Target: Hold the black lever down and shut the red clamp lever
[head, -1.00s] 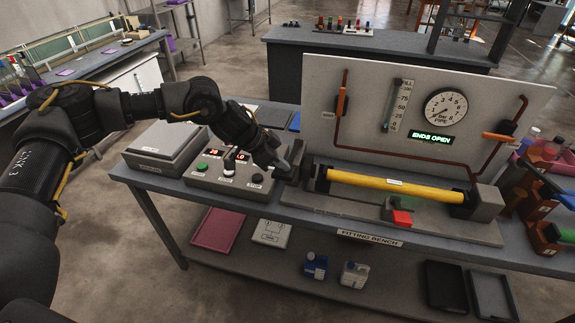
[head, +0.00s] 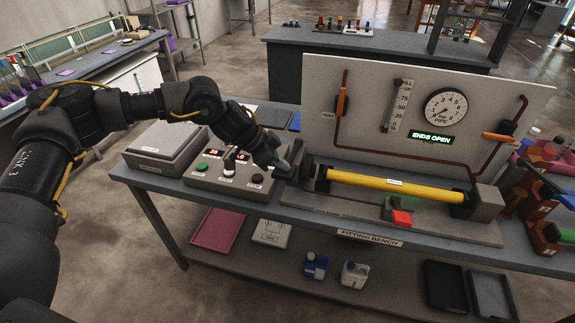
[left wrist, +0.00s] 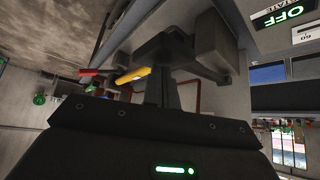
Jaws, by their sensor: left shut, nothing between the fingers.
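My left gripper (head: 296,160) is shut and empty, its fingertips at the dark block at the left end of the fixture (head: 440,228). In the left wrist view its fingers (left wrist: 161,92) point at dark block-like parts. I cannot pick out the black lever from these dark parts, nor tell whether the fingers touch it. The yellow pipe (head: 395,186) lies along the fixture between its end blocks. A red piece (head: 401,217) sits beside a green one at the fixture's front; I cannot tell if it is the clamp lever. My right gripper is not in view.
A panel (head: 270,90) stands behind with a gauge (head: 446,108), orange-handled valves and a display (head: 431,137) reading "ENDS OPEN". A control box (head: 225,178) with buttons is left of the fixture. Coloured items crowd the bench's right end.

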